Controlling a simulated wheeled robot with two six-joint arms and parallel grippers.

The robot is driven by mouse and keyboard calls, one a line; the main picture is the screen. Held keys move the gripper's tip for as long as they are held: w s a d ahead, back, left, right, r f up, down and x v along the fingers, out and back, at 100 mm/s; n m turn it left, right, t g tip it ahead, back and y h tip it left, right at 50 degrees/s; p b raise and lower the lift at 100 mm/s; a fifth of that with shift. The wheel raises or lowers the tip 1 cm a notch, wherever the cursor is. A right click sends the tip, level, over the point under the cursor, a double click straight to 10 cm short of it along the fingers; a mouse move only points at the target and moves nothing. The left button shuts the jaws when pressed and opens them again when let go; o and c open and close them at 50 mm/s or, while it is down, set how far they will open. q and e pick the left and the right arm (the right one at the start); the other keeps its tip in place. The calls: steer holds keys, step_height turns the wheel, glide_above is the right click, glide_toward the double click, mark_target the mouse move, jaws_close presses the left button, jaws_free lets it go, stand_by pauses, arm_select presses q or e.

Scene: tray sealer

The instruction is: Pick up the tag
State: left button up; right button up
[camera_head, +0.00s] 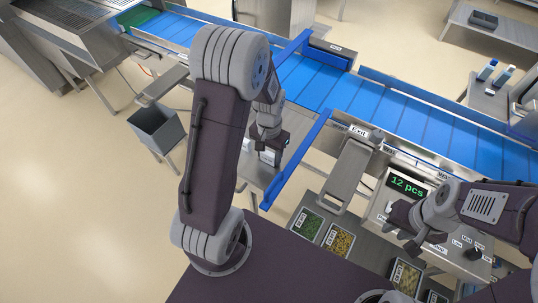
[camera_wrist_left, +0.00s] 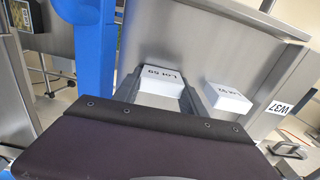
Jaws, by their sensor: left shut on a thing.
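My left gripper (camera_head: 270,158) is over a small steel table beside the blue conveyor in the head view. In the left wrist view its fingers (camera_wrist_left: 162,92) are shut on a white block-shaped tag (camera_wrist_left: 160,82) marked "Lot 59", which reads upside down. A second white tag (camera_wrist_left: 228,97) lies just right of the fingers, its lettering too small to read surely. My right gripper (camera_head: 408,232) hangs in front of the control panel in the head view, and its jaw opening is unclear.
The blue conveyor (camera_head: 312,80) runs behind, with a blue rail (camera_head: 297,160) close to the left gripper's right. A grey bin (camera_head: 157,128) stands at left. A panel display (camera_head: 408,187) reads "12 pcs". Filled trays (camera_head: 338,240) sit at lower right.

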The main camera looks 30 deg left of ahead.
arm_select(q)
step_height(320, 180, up, 4)
steer(key=shift+w+f, duration=0.1)
steer(key=shift+w, duration=0.05)
steer(key=w+d+r, duration=0.7)
steer(key=d, duration=0.2)
steer(key=shift+d+b, duration=0.2)
steer(key=shift+b, duration=0.2)
